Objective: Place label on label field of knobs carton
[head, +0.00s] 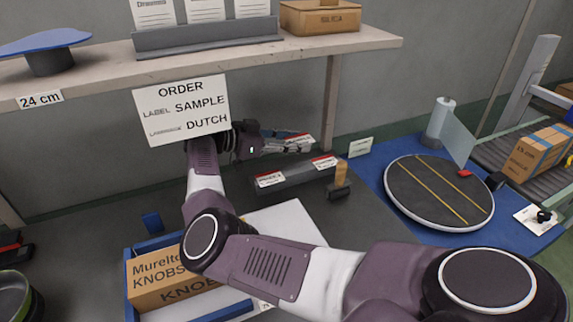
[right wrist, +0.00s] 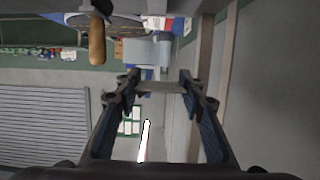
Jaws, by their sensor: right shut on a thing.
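The knobs carton (head: 150,292), brown with "Murelto KNOBS" printed on it, lies in a blue-rimmed tray at the lower left of the head view. My right forearm covers part of it, and I cannot make out its label field. My right gripper (head: 303,145) is above the back of the table, well away from the carton. It is shut on a small white and red label (head: 299,138). In the right wrist view a thin pale strip (right wrist: 160,87), seen nearly edge-on, spans the fingertips (right wrist: 158,80). My left gripper is not in view.
A dark label holder (head: 297,178) with two labels and a wooden-handled stamp (head: 340,182) stand below the gripper. A round turntable (head: 438,190) is on the blue mat at right. The order sign (head: 182,110) hangs from the shelf (head: 200,65). A white sheet (head: 285,222) lies mid-table.

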